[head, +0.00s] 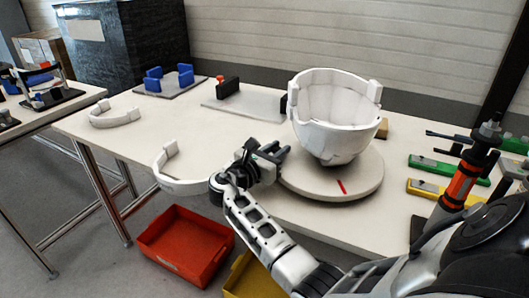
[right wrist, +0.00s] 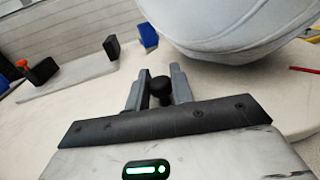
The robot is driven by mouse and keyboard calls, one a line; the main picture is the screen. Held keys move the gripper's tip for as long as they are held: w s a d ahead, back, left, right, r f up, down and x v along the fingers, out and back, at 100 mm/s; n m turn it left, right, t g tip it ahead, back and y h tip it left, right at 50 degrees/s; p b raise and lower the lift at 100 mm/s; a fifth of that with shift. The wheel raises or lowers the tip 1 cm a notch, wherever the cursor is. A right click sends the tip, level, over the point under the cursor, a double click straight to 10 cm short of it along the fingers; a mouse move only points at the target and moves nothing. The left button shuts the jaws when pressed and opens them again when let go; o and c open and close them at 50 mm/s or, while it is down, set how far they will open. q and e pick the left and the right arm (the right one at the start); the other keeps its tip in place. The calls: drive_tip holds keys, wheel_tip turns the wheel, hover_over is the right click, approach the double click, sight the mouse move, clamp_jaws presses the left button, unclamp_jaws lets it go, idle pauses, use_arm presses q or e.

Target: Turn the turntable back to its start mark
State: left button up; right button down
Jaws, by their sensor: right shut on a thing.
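The round turntable (head: 365,190) stands on the white table and shows a red mark (head: 341,187) on its front part. A white helmet shell (head: 335,110) sits on it with its open side up. The shell also shows in the right wrist view (right wrist: 240,30), as does the red mark (right wrist: 304,69). My right gripper (head: 278,155) is at the turntable's left edge. In the right wrist view, its fingers are shut on a black knob (right wrist: 162,88), beside the shell. A separate start mark cannot be made out. My left gripper is out of view.
White curved bands (head: 113,117) lie on the left of the table. Blue blocks (head: 169,78) and a black-ended fixture (head: 243,100) stand at the back. Green (head: 447,168) and yellow (head: 440,190) tools lie right. A red bin (head: 187,245) is on the floor.

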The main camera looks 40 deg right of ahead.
drive_tip(key=shift+w+d+g, duration=0.1)
drive_tip(key=shift+w+g, duration=0.1)
drive_tip(key=shift+g, duration=0.1)
idle(0.4)
drive_tip(key=c, duration=1.3)
unclamp_jaws()
drive_tip(key=s+a, duration=0.1)
drive_tip(key=a, duration=0.9)
drive_tip(key=s+a, duration=0.1)
drive_tip(key=a, duration=0.4)
drive_tip(key=shift+s+a, duration=0.3)
drive_tip(key=shift+a, duration=0.05)
